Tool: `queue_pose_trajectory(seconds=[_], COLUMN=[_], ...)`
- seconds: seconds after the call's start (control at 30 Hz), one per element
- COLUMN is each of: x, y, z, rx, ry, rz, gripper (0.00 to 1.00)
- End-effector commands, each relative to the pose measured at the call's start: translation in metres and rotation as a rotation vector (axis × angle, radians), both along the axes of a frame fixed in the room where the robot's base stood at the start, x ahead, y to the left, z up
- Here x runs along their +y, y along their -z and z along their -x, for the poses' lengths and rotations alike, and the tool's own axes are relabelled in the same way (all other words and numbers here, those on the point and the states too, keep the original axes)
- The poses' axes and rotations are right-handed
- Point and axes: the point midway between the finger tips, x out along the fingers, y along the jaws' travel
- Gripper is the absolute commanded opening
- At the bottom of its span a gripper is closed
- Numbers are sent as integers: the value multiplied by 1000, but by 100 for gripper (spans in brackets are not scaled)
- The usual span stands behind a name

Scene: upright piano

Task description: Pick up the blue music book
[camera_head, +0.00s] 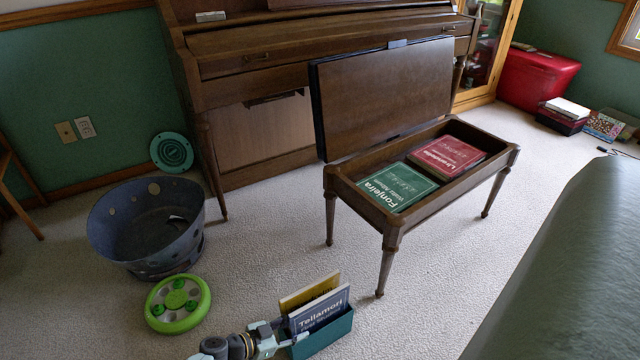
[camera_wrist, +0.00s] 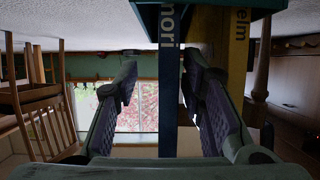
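The blue music book (camera_head: 319,309), with "Tellamori" on its cover, stands upright in a teal box (camera_head: 324,338) on the carpet. A yellow book (camera_head: 310,292) stands right behind it in the same box. My gripper (camera_head: 281,332) is at the box's left end, beside the books. In the wrist view my gripper (camera_wrist: 160,85) is open. The blue book's narrow edge (camera_wrist: 169,75) lies between the fingers, with a clear gap to the left finger. The right finger overlaps the yellow book (camera_wrist: 220,50); whether it touches either book I cannot tell.
An open piano bench (camera_head: 390,220) holds a green book (camera_head: 397,187) and a red book (camera_head: 446,158). A metal tub (camera_head: 145,225) and a green round toy (camera_head: 178,304) are to the left. A dark green padded surface (camera_head: 570,270) fills the right. Carpet between is clear.

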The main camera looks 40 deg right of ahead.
Motion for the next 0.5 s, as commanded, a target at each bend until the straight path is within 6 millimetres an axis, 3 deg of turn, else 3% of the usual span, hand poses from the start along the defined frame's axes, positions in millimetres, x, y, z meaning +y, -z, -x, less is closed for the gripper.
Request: queue_pose_trajectory(seconds=[0.3, 0.5], x=[-41, -46], y=[18, 20], z=[3, 3], rx=[1, 0], ry=[2, 0], rz=[1, 0], gripper=[37, 37])
